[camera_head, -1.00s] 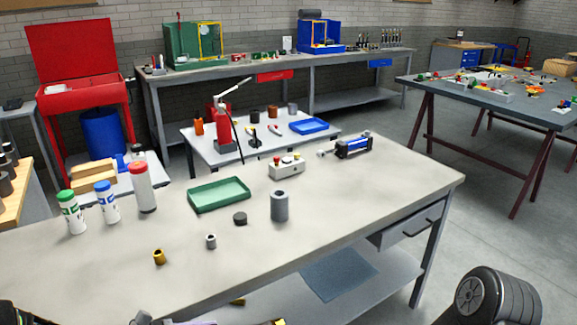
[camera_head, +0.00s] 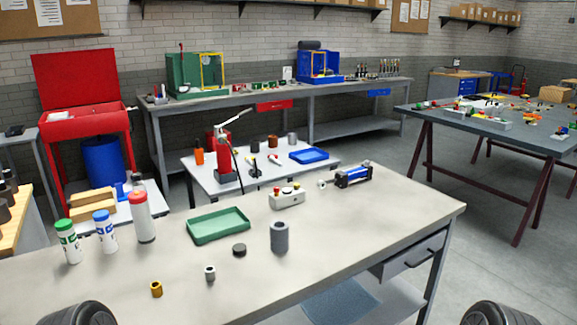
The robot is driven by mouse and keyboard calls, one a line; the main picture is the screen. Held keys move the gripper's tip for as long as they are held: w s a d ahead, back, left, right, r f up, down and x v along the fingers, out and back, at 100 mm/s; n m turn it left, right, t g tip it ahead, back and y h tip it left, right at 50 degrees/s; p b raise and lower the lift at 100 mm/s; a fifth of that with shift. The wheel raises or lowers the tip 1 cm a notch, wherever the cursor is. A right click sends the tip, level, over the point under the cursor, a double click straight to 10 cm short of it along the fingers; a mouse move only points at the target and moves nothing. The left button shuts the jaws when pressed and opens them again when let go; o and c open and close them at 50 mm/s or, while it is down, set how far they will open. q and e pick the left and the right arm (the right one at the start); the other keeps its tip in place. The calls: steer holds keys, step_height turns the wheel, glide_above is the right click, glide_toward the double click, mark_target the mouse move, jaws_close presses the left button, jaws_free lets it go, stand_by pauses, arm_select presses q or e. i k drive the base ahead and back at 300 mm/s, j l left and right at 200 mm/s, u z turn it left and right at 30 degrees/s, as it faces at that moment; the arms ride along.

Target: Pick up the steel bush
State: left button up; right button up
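The steel bush (camera_head: 210,273) is a small grey ring-shaped cylinder with a dark bore. It stands upright near the front edge of the light grey workbench (camera_head: 340,215). A brass bush (camera_head: 156,289) stands to its left and a flat black disc (camera_head: 239,250) lies behind it to the right. A larger grey hollow cylinder (camera_head: 279,236) stands further right. Nothing touches the steel bush. Only dark rounded links of my arms show at the bottom left and bottom right. Neither of my grippers is in view.
A green tray (camera_head: 218,225) lies behind the bushes. Several capped bottles, including a red-capped one (camera_head: 142,217), stand at the left. A button box (camera_head: 287,198) and a blue cylinder unit (camera_head: 352,174) sit at the back. The bench's right part is clear.

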mark_target(210, 272)
steer(key=i+l+u, duration=0.25)
steer(key=l, duration=0.45)
steer(key=i+l+u, duration=0.25)
steer(key=l, duration=0.45)
steer(key=l+u, duration=0.3)
steer(key=l, duration=0.45)
steer(key=i+l+u, duration=0.1)
steer(key=l+u, duration=0.15)
steer(key=l, duration=0.55)
